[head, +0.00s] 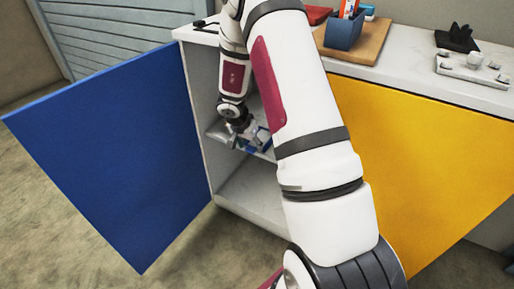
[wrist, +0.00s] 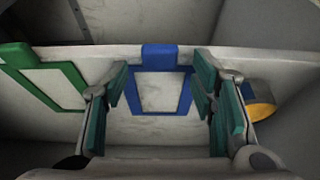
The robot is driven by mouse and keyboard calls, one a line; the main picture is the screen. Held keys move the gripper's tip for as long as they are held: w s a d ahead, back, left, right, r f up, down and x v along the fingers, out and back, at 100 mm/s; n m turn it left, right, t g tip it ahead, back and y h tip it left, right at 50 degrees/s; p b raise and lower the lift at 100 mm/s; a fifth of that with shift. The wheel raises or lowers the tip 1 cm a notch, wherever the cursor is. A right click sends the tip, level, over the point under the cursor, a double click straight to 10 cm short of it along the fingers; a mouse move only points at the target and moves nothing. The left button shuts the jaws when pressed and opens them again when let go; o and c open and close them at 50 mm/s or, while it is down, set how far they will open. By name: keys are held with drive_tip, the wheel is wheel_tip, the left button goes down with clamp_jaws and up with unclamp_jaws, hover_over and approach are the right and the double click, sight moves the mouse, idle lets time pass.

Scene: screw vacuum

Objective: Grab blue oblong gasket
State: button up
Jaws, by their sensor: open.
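The blue oblong gasket (wrist: 160,56) is a frame-shaped blue piece with an open middle. It lies on the shelf (wrist: 120,127) inside the cabinet, with its thick end at the shelf's edge. In the wrist view my gripper (wrist: 160,85) is open, with one teal-padded finger on each side of the gasket. I cannot tell if the fingers touch it. In the head view my gripper (head: 241,136) reaches into the cabinet at shelf height, and a bit of blue (head: 252,148) shows beside it. My arm hides much of the cabinet there.
A green frame-shaped piece (wrist: 75,74) lies left of the gasket, close to the left finger. A yellow and blue round thing (wrist: 262,108) lies behind the right finger. The blue door (head: 110,150) stands open at left. A yellow panel (head: 425,160) is at right.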

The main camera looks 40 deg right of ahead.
drive_tip(key=shift+d+f, duration=0.1)
drive_tip(key=shift+f, duration=0.2)
drive_tip(key=c, duration=1)
drive_tip(key=shift+r, duration=0.1)
drive_tip(key=shift+c, duration=0.2)
